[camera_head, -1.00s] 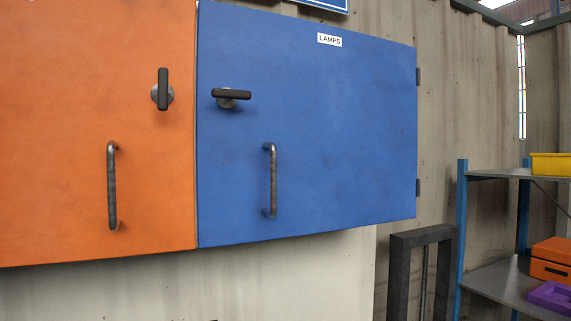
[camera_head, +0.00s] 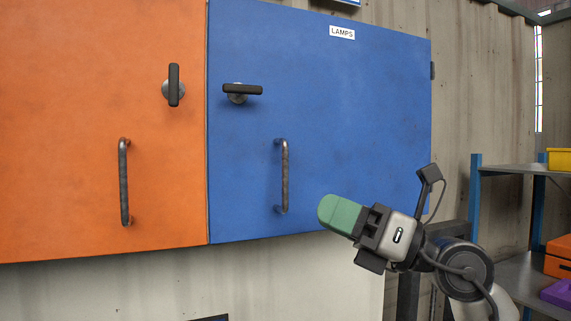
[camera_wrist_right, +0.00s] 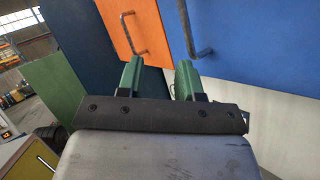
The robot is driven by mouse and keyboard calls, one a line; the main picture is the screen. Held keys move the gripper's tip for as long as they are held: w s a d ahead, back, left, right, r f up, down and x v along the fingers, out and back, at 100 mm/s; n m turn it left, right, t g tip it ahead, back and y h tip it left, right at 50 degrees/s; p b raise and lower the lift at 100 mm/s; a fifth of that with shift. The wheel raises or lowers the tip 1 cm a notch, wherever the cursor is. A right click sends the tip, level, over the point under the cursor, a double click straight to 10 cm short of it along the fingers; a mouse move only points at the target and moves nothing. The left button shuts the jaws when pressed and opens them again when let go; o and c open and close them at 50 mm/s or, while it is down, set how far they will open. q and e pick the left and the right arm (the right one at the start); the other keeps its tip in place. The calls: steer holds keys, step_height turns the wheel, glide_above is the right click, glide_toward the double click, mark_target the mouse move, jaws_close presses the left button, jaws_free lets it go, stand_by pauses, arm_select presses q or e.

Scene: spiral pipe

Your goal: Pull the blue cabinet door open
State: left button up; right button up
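The blue cabinet door (camera_head: 340,110) is shut and carries a "LAMPS" label. Its dark latch knob (camera_head: 242,90) lies horizontal near the upper left. Its grey vertical bar handle (camera_head: 284,176) is below the latch. My right gripper (camera_head: 338,214), with green fingers, is in front of the door's lower edge, right of the bar handle and apart from it. In the right wrist view, its two fingers (camera_wrist_right: 158,80) stand apart with nothing between them. The blue door's handle (camera_wrist_right: 190,35) shows beyond the right finger there. My left gripper is in neither view.
An orange cabinet door (camera_head: 80,120) with a vertical latch (camera_head: 174,85) and bar handle (camera_head: 124,182) adjoins on the left. Shelving with a blue post (camera_head: 475,190) stands at the right, holding a yellow bin (camera_head: 560,159) and an orange box (camera_head: 558,262).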

step_height(320, 180, up, 5)
steer(key=d+n+t+h, duration=0.2)
steer(key=t+h, duration=0.1)
steer(key=h, duration=0.2)
steer(key=r+h+p, duration=0.1)
steer(key=p, duration=0.4)
glide_above(285, 203)
steer(key=shift+d+r, duration=0.2)
steer(key=shift+d, duration=0.2)
steer(key=shift+w+a+f, duration=0.2)
steer(key=shift+w+a, duration=0.15)
steer(key=shift+a, duration=0.05)
jaws_close()
